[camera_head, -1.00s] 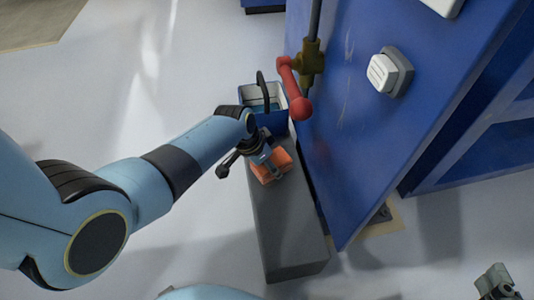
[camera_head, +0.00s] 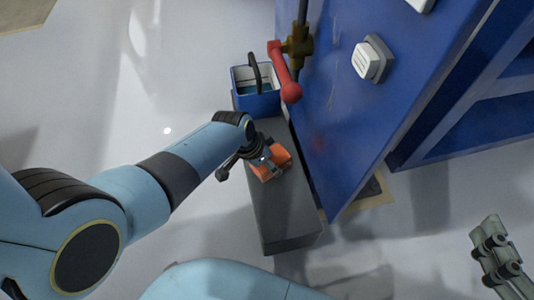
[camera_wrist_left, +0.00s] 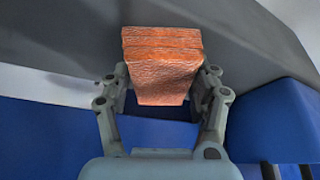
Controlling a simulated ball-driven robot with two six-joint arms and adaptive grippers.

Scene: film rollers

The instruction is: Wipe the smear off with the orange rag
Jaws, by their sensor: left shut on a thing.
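The folded orange rag (camera_head: 280,157) is at the top of a grey block, and its layers show in the left wrist view (camera_wrist_left: 162,62). My left gripper (camera_head: 267,166) is shut on it, one finger on each side in the left wrist view (camera_wrist_left: 166,80). I cannot tell whether the rag touches the block. A faint reddish smear (camera_head: 318,143) shows on the blue panel (camera_head: 350,120), right of the rag and apart from it. My right gripper (camera_head: 488,240) is at the lower right, away from these things; its jaw opening is unclear.
The grey block (camera_head: 285,215) stands along the panel's foot. A blue bucket (camera_head: 256,103) with a dark handle is at its far end. A red lever (camera_head: 285,72) on a brass valve (camera_head: 298,45) and a white-faced fitting (camera_head: 370,60) stick out from the panel. Floor at left is clear.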

